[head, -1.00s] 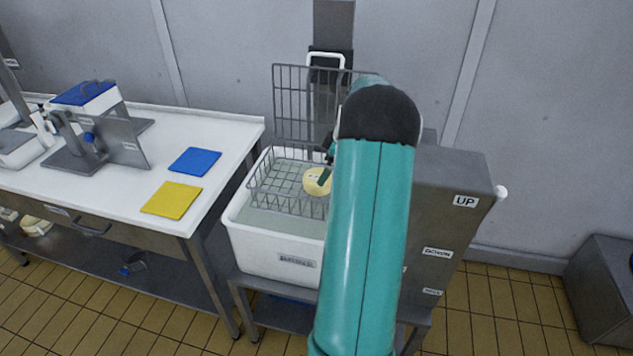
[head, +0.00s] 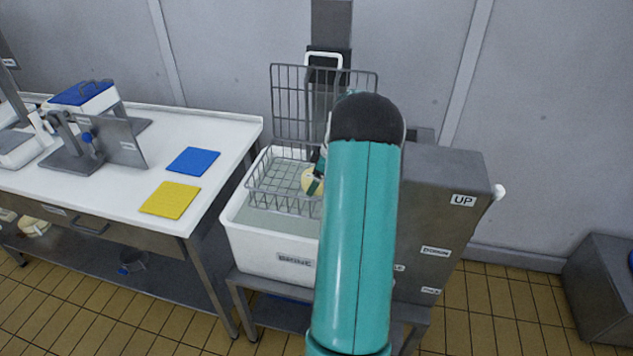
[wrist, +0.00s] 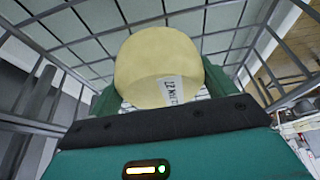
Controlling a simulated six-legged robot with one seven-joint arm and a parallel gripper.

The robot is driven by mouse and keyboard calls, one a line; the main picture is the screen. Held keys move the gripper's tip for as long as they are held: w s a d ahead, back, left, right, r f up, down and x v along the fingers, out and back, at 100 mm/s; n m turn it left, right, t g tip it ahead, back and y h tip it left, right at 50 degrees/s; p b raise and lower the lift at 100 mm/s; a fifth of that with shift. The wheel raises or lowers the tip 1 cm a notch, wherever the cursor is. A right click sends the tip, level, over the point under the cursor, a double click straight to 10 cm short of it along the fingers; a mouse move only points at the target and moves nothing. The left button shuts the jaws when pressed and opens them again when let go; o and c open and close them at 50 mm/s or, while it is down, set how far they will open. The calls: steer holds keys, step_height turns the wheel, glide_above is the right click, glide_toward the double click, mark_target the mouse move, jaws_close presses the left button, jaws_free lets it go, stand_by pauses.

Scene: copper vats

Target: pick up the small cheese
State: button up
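The small cheese (head: 308,181) is a pale yellow round block inside the wire basket (head: 282,205), at the basket's right side. In the wrist view the cheese (wrist: 158,58) sits between my gripper's two green fingers, and a white label with dark print shows on its near face. My gripper (head: 317,178) is down at the cheese in the head view, with a green finger in front of part of it. My gripper (wrist: 162,95) has a finger on each side of the cheese with no clear gap; whether they press on it cannot be told.
The basket hangs in a white brine tub (head: 265,245), with an upright wire grid (head: 295,105) behind. A grey cabinet marked UP (head: 450,190) stands to the right. A white table (head: 215,135) with blue (head: 193,161) and yellow (head: 170,200) squares is at the left.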

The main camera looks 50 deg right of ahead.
steer(key=shift+c, duration=1)
steer(key=shift+r, duration=0.1)
